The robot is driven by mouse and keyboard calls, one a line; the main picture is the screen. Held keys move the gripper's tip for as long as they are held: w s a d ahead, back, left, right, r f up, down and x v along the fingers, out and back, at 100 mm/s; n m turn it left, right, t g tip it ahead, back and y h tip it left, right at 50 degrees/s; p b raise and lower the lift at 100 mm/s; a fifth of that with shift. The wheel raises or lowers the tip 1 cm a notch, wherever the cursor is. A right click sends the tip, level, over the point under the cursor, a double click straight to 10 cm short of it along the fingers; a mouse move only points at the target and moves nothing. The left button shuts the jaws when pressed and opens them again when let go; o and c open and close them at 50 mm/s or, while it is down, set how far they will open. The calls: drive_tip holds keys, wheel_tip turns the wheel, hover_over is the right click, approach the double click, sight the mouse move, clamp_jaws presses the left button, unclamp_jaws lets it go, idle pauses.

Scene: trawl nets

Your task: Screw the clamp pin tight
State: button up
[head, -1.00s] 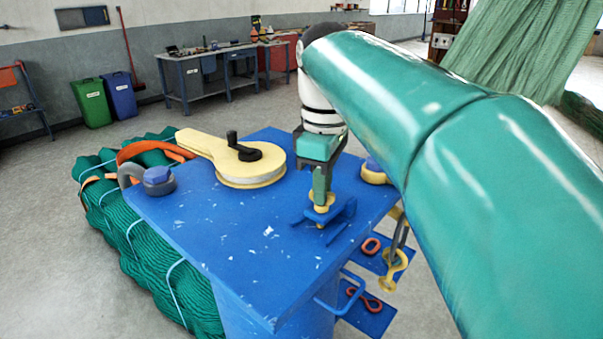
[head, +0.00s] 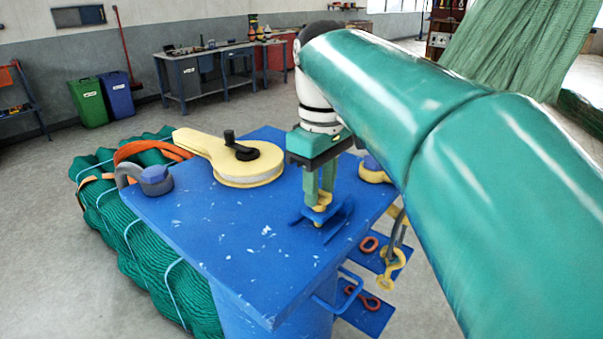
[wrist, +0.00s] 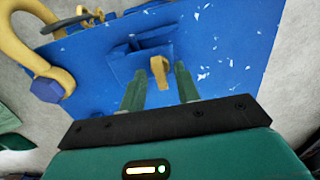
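The yellow clamp pin (head: 322,202) stands in a small blue clamp (head: 343,212) on top of the blue table (head: 235,225). In the wrist view, the flat yellow head of the pin (wrist: 159,70) rises from the blue clamp (wrist: 125,66). My gripper (wrist: 160,84) points down over the pin, with one green finger on each side of it. Gaps show between the pin head and both fingers, so the gripper is open around it. In the head view, my gripper (head: 320,190) partly hides the pin. The thread of the pin is hidden.
A yellow round fitting with a black crank (head: 247,165) lies left of the gripper. A yellow shackle (wrist: 35,50) is near the gripper. Yellow and red links (head: 385,270) hang at the right side.

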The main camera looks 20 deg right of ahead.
sight(320, 191)
wheel_tip(320, 191, up, 14)
idle(0.6)
drive_tip(key=shift+f, duration=0.15)
